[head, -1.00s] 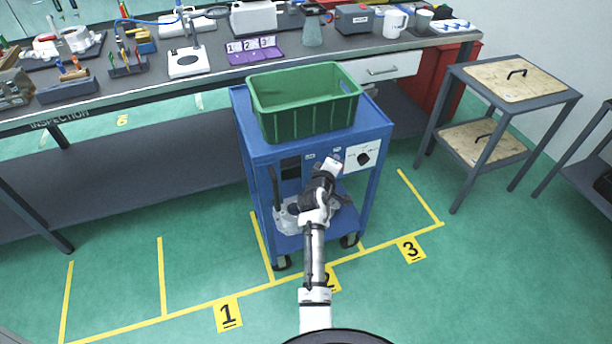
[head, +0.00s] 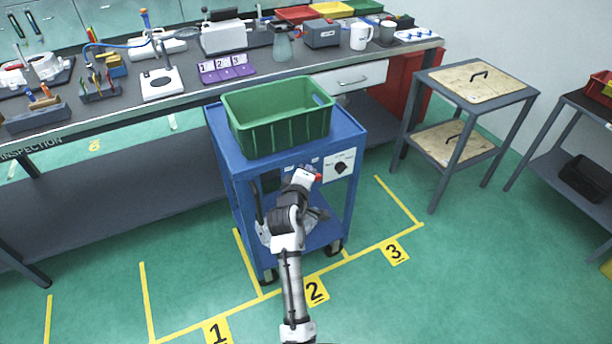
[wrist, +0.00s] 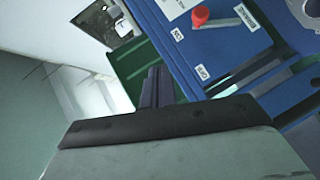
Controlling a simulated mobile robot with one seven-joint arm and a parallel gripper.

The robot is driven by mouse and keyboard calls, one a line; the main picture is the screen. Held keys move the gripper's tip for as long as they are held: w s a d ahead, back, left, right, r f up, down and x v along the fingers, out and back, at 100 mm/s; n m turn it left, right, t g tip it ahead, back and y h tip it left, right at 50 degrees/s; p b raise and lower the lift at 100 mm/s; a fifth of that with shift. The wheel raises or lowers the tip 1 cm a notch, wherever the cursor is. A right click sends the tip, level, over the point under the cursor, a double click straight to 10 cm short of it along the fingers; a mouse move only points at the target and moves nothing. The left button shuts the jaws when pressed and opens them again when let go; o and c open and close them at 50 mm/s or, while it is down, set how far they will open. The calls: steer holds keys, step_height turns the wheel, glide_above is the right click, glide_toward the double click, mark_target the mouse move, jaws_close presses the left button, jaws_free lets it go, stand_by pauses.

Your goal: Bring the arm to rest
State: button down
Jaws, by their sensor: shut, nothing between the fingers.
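My arm reaches up from the bottom middle of the head view to the front of a blue cart. My gripper (head: 305,178) is small there, in front of the cart's upper front face and partly hidden by my arm. In the wrist view my gripper's dark fingers (wrist: 156,88) are together, with nothing held. Beyond them is a blue panel (wrist: 222,45) with a red-tipped handle (wrist: 201,15) and small white labels. I cannot tell from these views whether the fingers touch anything.
A workbench (head: 110,107) stands behind. A grey side table (head: 472,101) is at the right. Green floor with yellow markings is clear in front.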

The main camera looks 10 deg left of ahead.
steer(key=shift+s+d+r, duration=0.1)
steer(key=shift+s+r, duration=0.15)
steer(key=shift+s, duration=0.25)
